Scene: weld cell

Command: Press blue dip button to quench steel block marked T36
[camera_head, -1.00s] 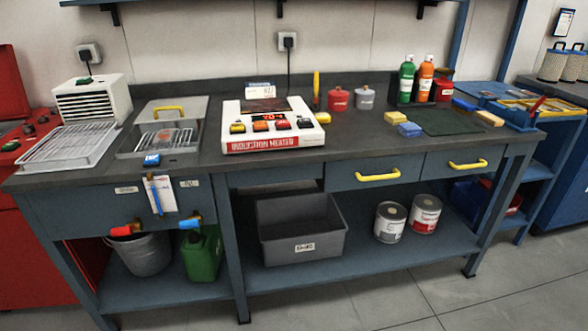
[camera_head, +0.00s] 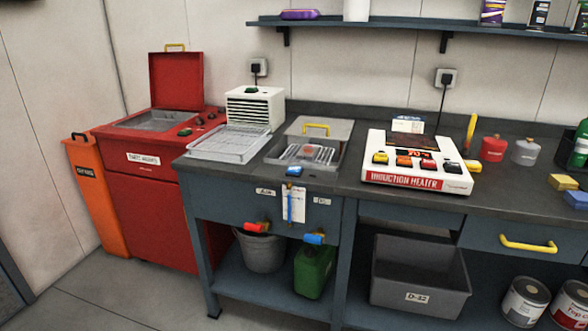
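A small blue button (camera_head: 294,171) sits on the bench's front edge, just below a sunken quench basin (camera_head: 273,156). A wire rack (camera_head: 318,155) lies in the basin, with a small reddish spot on it that is too small to identify. A grey lid (camera_head: 340,131) with a yellow handle stands behind the basin. No block marked T36 can be made out. A white induction heater (camera_head: 455,182) with a lit red display and several coloured buttons stands to the right. Neither of my grippers is in view.
A wire tray (camera_head: 225,143) and a white vented unit (camera_head: 255,108) stand left of the basin. A red parts washer (camera_head: 160,210) with its lid raised is further left, beside an orange bin (camera_head: 95,200). A red-handled valve (camera_head: 257,227) and blue-handled valve (camera_head: 315,239) stick out below the bench top.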

